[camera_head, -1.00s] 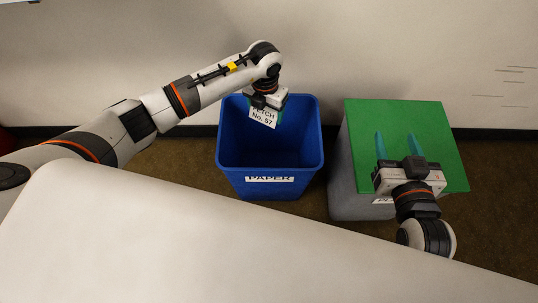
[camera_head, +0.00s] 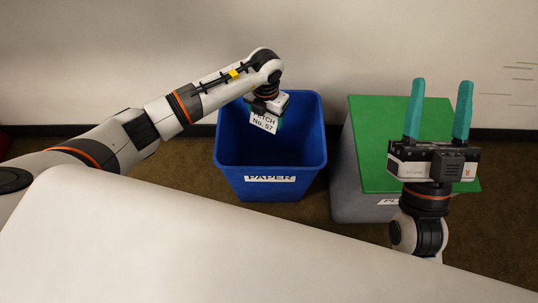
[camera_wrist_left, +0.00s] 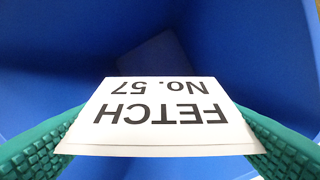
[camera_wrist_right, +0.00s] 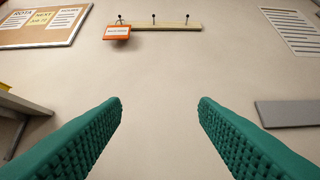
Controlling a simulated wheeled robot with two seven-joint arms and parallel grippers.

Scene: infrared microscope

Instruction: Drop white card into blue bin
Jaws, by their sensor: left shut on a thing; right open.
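The white card (camera_head: 263,122), printed "FETCH No. 57", hangs from my left gripper (camera_head: 270,112) over the open mouth of the blue bin (camera_head: 270,188), near its back rim. The bin has a "PAPER" label on its front. In the left wrist view the card (camera_wrist_left: 160,115) is between the two green fingers, with the bin's blue inner walls (camera_wrist_left: 230,40) around and below it. My left gripper is shut on the card. My right gripper (camera_head: 438,105) is open and empty, in front of the green-lidded bin. The right wrist view shows its fingers (camera_wrist_right: 160,115) wide apart.
A grey bin with a green lid (camera_head: 375,120) stands right of the blue bin. A white surface (camera_head: 180,240) fills the foreground. The right wrist view faces a wall with a hook rail (camera_wrist_right: 160,26), a hanging orange-edged tag (camera_wrist_right: 117,32) and a notice board (camera_wrist_right: 45,25).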

